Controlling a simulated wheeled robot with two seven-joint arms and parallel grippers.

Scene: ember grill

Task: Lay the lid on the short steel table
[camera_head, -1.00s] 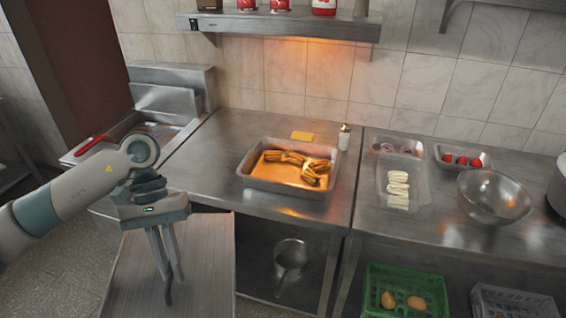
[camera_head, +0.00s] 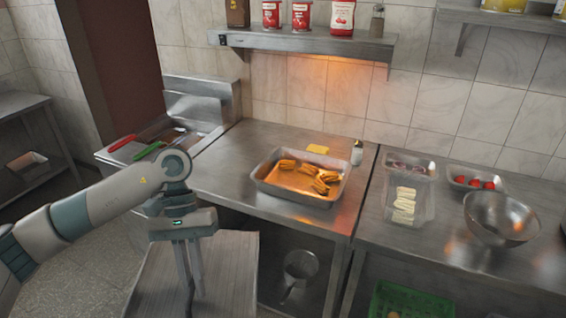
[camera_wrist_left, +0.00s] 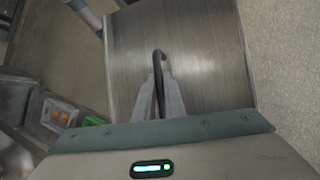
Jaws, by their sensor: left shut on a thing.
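My left gripper (camera_head: 190,298) points down, its fingers shut on a dark, thin, curved handle. In the left wrist view the gripper (camera_wrist_left: 160,95) shows this lid handle (camera_wrist_left: 157,62) between its fingertips. A broad brushed-steel surface (camera_head: 232,275) lies below and behind the fingers. It fills the middle of the wrist view (camera_wrist_left: 205,50), with straight side edges. I cannot tell from these frames where the lid's plate ends and the short steel table's top begins, or whether they touch. My right gripper is not in view.
A steel counter (camera_head: 225,178) with a tray of browned food (camera_head: 262,185) stands behind, to the right of the surface. A fryer (camera_head: 200,105) with red and green handles is at the back left. A saucepan (camera_head: 300,265) sits under the counter. Floor lies left.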

